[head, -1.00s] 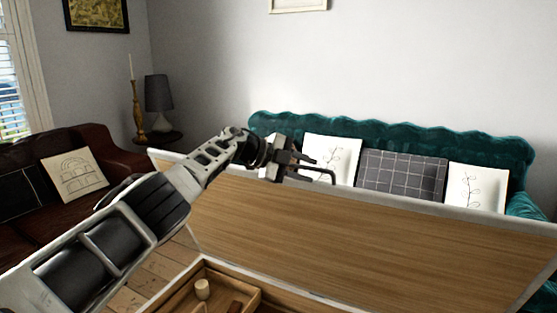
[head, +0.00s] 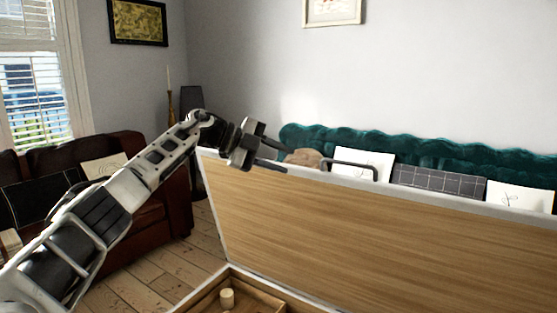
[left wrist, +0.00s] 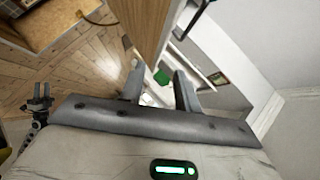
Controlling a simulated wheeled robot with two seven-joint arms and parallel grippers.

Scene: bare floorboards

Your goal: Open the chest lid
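The chest lid (head: 350,225) stands raised and steep in the head view, showing its wood-grain inner face and pale rim. A dark handle (head: 350,165) shows at its top edge. My left gripper (head: 276,156) is at the lid's top edge, left of the handle and apart from it. Its fingers are spread with nothing between them. The left wrist view also shows these fingers (left wrist: 160,90) apart, with a wooden panel edge (left wrist: 152,30) just beyond. What looks like my right gripper (left wrist: 38,97) shows small at the left there, its prongs apart.
The open chest holds a wooden tray (head: 262,298) with a small pale cylinder (head: 227,298) at the bottom of the head view. A teal sofa (head: 450,155) with cushions stands behind the lid. A brown sofa (head: 125,240) is at left, with bare floorboards (head: 165,270) in front.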

